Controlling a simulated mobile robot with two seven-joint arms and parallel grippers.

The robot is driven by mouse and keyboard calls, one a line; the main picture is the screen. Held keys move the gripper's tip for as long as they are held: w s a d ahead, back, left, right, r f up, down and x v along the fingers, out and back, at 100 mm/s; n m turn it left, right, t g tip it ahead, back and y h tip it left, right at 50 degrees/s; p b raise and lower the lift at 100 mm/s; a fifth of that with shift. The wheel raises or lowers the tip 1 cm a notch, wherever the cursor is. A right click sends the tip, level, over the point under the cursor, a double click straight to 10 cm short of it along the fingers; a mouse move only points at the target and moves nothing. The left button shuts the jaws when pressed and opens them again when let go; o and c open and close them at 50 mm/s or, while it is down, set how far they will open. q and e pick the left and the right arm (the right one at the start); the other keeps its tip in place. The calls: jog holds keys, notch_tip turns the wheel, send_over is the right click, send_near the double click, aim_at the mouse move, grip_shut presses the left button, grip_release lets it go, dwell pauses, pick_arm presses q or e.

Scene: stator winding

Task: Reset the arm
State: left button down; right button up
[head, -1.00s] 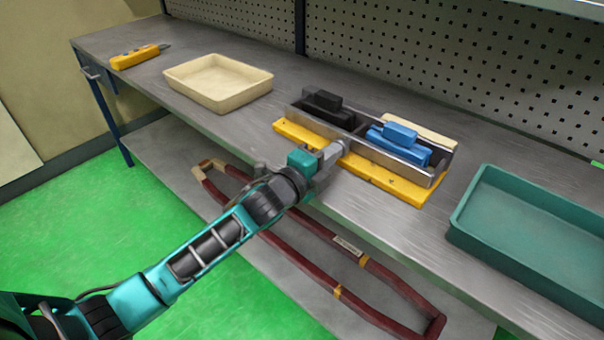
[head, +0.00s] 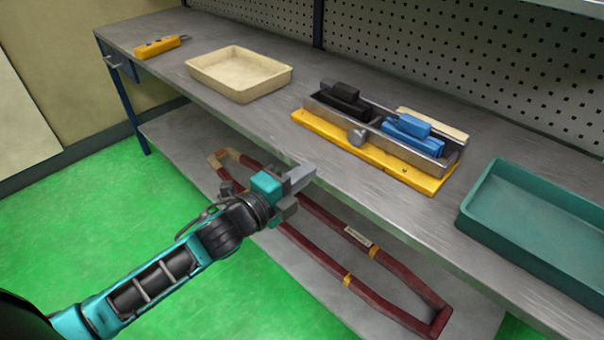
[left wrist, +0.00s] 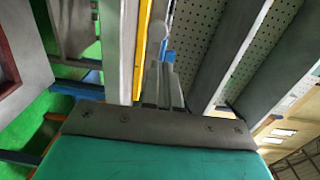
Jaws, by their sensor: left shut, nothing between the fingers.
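My left arm comes in from the lower left of the head view. Its gripper (head: 300,181) is in front of the workbench's front edge, apart from everything on the bench. The gripper is shut and empty. In the left wrist view the shut fingers (left wrist: 163,85) point toward the bench side, with a strip of yellow and a bit of blue beyond them. My right gripper does not show in either view.
On the workbench (head: 240,125) are a cream tray (head: 240,92), an orange tool (head: 157,46), a yellow-based fixture (head: 375,150) with black and blue blocks, and a teal tray (head: 530,235). A dark red frame (head: 385,297) lies on the lower shelf.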

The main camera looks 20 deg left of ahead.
pick_arm(q)
jog(key=shift+s, duration=0.15)
dwell(0.3)
jog(key=s+d+f+n+g+y, duration=0.1)
jog(key=s+f+n+g+y, duration=0.2)
jog(key=s+f+n, duration=1.3)
notch_tip(320, 180, down, 2)
jog(key=n+g, duration=0.2)
jog(key=n, duration=0.1)
jog(key=shift+s+d+g+y, duration=0.15)
jog(key=shift+d+g+y, duration=0.15)
